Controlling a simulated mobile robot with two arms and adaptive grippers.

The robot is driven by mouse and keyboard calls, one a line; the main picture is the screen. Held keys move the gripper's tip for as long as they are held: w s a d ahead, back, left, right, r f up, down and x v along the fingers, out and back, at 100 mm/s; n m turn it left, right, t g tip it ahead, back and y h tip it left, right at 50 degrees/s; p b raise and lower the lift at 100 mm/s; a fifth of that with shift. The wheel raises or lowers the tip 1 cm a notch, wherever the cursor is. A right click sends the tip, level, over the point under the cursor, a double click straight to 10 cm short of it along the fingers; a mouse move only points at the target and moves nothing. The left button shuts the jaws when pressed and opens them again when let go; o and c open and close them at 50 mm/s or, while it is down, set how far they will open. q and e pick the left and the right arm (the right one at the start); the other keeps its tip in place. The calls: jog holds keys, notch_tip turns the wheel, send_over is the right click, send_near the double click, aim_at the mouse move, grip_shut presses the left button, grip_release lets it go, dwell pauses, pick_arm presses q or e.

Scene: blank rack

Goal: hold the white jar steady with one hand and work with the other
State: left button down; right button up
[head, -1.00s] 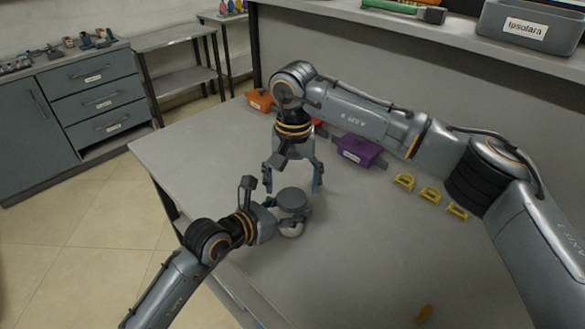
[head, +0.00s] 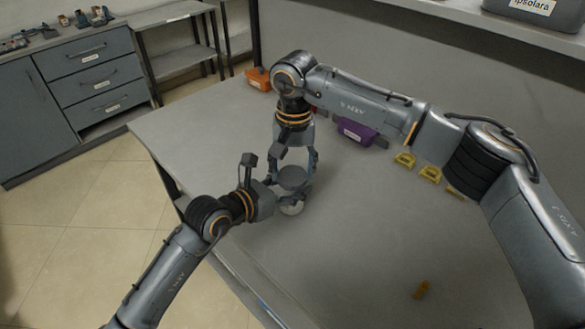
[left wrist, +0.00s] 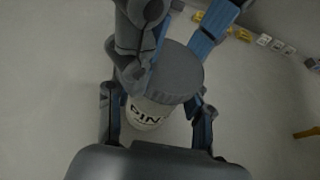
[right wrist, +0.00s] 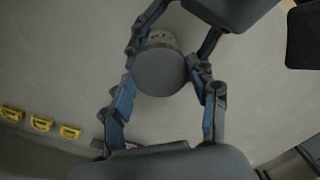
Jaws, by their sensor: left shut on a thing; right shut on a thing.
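The white jar (head: 291,209) stands upright on the grey table, with a dark grey lid (head: 293,178) on it. My left gripper (head: 280,199) is shut on the jar's body from the side. In the left wrist view the jar (left wrist: 148,113) shows part of a dark printed label between the fingers, below the lid (left wrist: 176,75). My right gripper (head: 292,173) points down from above and is shut on the lid. In the right wrist view its fingers lie on either side of the round lid (right wrist: 159,71), which hides most of the jar.
A purple box (head: 358,134) and an orange box (head: 257,79) stand toward the table's back. Several yellow pieces (head: 405,160) lie at the right, and one yellow-orange piece (head: 421,290) lies nearer. A labelled grey bin (head: 530,12) is on the shelf. The front middle is clear.

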jog(key=m, duration=1.2)
jog(key=shift+f+m, duration=0.1)
jog(key=shift+m, duration=0.3)
jog(key=o, duration=1.3)
jog(key=shift+r, duration=2.35)
